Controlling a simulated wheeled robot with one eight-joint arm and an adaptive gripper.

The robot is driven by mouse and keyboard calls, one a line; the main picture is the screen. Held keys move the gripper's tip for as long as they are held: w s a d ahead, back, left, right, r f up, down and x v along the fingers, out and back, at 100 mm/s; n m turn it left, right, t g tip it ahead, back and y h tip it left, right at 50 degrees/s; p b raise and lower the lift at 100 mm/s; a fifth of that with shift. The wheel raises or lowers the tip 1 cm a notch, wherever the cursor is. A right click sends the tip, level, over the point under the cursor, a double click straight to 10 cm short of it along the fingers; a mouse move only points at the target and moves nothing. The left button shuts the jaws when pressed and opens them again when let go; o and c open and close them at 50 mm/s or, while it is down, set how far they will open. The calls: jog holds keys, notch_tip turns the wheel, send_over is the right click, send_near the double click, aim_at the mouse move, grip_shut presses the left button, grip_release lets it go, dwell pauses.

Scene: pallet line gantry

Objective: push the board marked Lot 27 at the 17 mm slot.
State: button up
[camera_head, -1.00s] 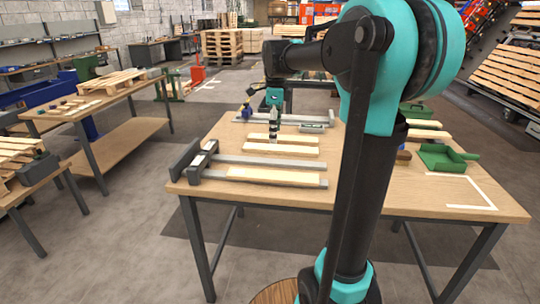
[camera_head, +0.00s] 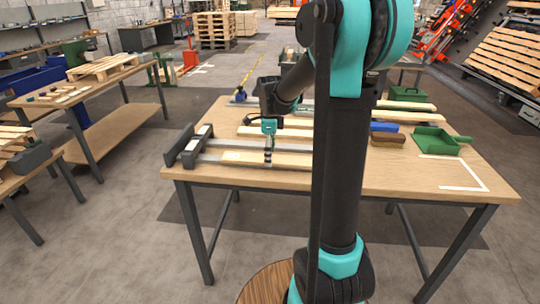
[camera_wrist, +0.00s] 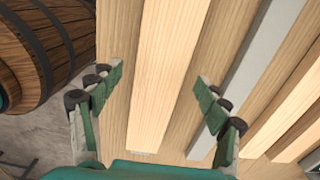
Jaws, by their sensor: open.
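My gripper (camera_head: 268,157) is low over the front-left part of the workbench, pointing down; it also shows in the wrist view (camera_wrist: 158,82). Its two fingers are apart. A pale board (camera_wrist: 168,65) lies between and beyond the fingertips in the wrist view; I cannot tell whether they touch it. The same board (camera_head: 235,156) seems to lie along the front of the bench in the head view. A grey rail (camera_wrist: 245,75) runs beside it. No Lot 27 mark or 17 mm slot size is readable. My arm hides part of the bench.
A dark end stop (camera_head: 181,145) stands at the bench's left end. Other pale boards (camera_head: 300,124) lie farther back. A blue block (camera_head: 384,127), a brown brush-like object (camera_head: 388,138) and a green dustpan (camera_head: 435,141) lie on the right. The bench's front-right corner is mostly clear.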

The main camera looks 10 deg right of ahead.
jog(key=shift+f, duration=0.25)
jog(key=c, duration=1.3)
jog(key=shift+c, duration=0.2)
